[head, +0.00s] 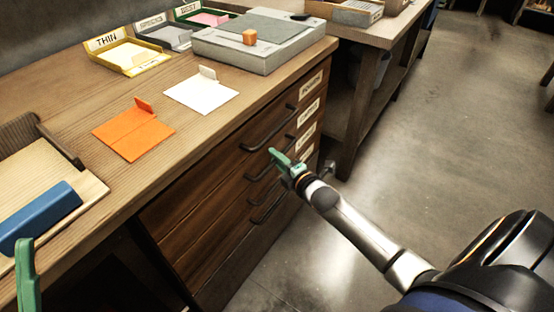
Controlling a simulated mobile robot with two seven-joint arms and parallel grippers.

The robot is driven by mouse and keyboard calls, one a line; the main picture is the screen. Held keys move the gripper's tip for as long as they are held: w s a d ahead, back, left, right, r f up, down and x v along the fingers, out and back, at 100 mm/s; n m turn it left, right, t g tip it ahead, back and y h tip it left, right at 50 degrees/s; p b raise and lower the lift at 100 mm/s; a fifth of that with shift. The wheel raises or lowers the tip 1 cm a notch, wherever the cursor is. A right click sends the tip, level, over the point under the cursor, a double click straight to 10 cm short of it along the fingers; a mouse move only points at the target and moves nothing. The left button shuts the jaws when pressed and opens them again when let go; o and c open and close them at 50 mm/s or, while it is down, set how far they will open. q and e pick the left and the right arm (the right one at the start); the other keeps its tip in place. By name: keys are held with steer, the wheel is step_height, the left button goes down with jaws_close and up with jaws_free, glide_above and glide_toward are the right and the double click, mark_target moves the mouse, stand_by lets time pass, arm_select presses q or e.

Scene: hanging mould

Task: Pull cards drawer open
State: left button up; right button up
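A dark wooden drawer stack (215,195) is built under the bench, with several drawer fronts, all looking closed. Each front has a dark bar handle; the upper handle (262,141) and the lowest handle (268,211) show clearly. White labels (308,112) run down the right side, too small to read, so I cannot tell which one is the cards drawer. My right gripper (280,160) has green fingers and is in front of the middle handle (257,174), partly covering it. I cannot tell whether it touches the handle. My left gripper (27,272) shows only a green finger at the lower left edge.
On the bench are an orange folded card (132,134), a white card (200,95), a grey machine (262,52) with an orange block on it, a yellow tray (127,58) marked THIN and a blue block (42,214). The concrete floor (450,130) at right is clear.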

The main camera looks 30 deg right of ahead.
jaws_close()
stand_by(1.4)
